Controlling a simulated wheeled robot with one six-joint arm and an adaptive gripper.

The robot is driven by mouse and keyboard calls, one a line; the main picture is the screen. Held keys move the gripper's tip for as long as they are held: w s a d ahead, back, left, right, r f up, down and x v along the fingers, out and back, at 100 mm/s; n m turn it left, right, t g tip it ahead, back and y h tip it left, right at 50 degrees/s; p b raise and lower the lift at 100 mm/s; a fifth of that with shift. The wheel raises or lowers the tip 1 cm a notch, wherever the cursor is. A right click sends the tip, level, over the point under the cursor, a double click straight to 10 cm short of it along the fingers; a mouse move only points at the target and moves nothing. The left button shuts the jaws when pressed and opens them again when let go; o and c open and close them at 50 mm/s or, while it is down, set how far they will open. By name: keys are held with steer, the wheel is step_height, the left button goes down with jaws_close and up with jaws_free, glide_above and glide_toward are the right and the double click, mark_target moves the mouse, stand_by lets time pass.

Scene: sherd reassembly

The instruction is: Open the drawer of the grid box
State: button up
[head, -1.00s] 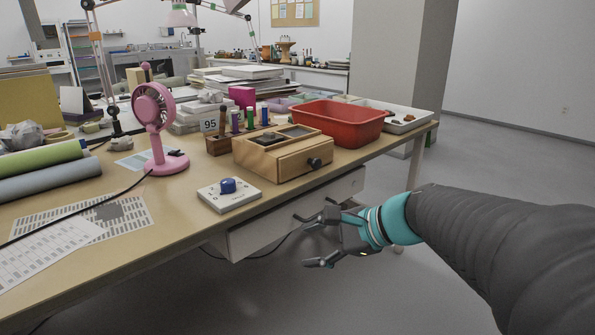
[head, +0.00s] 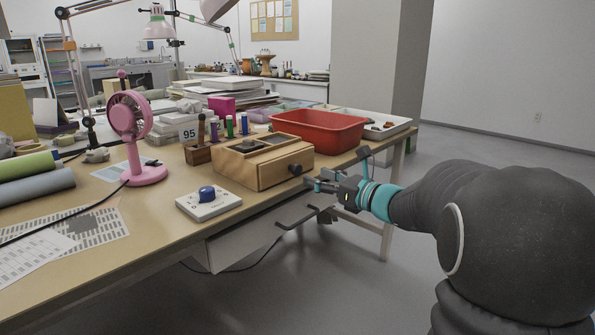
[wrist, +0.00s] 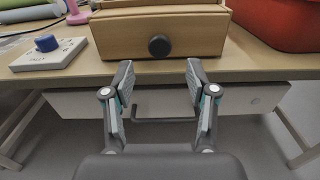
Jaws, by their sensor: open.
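The grid box (head: 258,166) is a light wooden box with dark compartments on top, standing near the table's front edge. Its drawer front has a round black knob (head: 295,169), also seen in the wrist view (wrist: 159,46). The drawer looks shut. My gripper (head: 312,184) is open and empty, just in front of and slightly below the knob. In the wrist view, my fingers (wrist: 157,76) stand apart to either side below the knob, not touching it.
A red tub (head: 318,132) stands right of the box. A white board with a blue knob (head: 208,200) lies to its left. Below the tabletop is a white table drawer (head: 240,243) with a dark handle (head: 297,217). A pink fan (head: 132,135) stands farther left.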

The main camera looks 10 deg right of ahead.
mark_target(299, 170)
steer(key=x, duration=0.7)
steer(key=shift+w+a, duration=0.15)
steer(key=shift+w, duration=0.05)
jaws_close()
